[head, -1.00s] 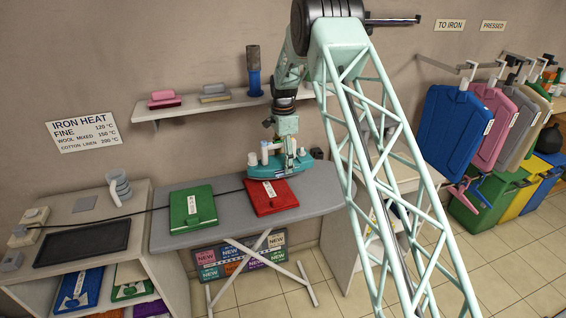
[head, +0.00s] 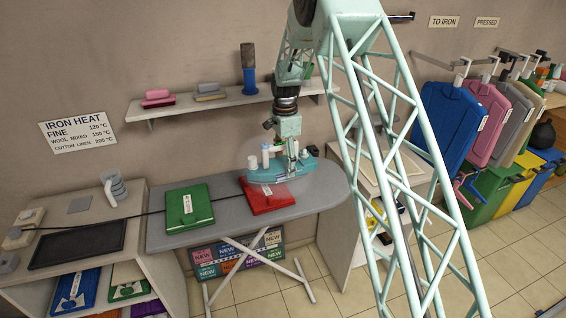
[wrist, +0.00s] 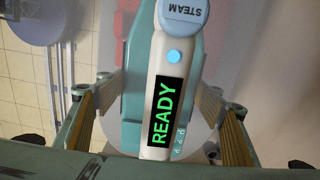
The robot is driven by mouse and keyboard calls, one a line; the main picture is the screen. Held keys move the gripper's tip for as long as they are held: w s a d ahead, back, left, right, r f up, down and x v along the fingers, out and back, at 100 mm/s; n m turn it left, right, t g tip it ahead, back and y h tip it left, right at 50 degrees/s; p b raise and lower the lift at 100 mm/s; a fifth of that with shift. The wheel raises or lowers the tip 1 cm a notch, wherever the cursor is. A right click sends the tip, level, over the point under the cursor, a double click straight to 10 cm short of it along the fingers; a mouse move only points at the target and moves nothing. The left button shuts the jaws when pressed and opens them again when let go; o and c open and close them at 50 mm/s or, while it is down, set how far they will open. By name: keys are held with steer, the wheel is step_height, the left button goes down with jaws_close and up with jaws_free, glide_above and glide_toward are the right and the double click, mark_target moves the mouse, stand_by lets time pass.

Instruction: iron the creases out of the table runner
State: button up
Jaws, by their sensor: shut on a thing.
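My gripper (head: 291,150) is shut on a teal iron (head: 262,175) and holds it over the back part of a red folded cloth (head: 268,199) with a white label. I cannot tell whether the soleplate presses on the cloth. In the wrist view the iron's handle (wrist: 158,60) lies between my fingers, with a blue STEAM cap and a green READY display. A green folded cloth (head: 188,207) with a white label lies to the left. Both cloths are on the grey ironing board (head: 228,212). I cannot tell which cloth is the table runner, and no creases are discernible.
A dark cord crosses the board. A side table (head: 130,195) with a dark tray (head: 78,245) stands left. A wall shelf (head: 215,104) hangs behind. Coloured garments (head: 447,120) hang at right, above bins. A sign gives iron heats.

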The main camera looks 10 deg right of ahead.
steer(key=shift+s+r, duration=0.2)
steer(key=shift+s, duration=0.25)
steer(key=shift+f, duration=0.15)
stand_by(0.3)
steer(key=shift+f+b, duration=1.45)
steer(key=shift+f, duration=1.2)
steer(key=shift+f+b, duration=0.35)
steer(key=shift+f, duration=0.35)
steer(key=shift+a, duration=0.1)
steer(key=shift+s+a+r+b, duration=0.15)
steer(key=shift+s+a, duration=0.1)
steer(key=shift+a, duration=1.5)
steer(key=shift+s+a+f+b, duration=0.15)
steer(key=shift+s+a, duration=0.15)
steer(key=shift+a, duration=1.5)
steer(key=shift+s+a+r+b, duration=0.15)
steer(key=shift+s+a, duration=0.1)
steer(key=shift+a, duration=1.5)
steer(key=shift+d, duration=0.1)
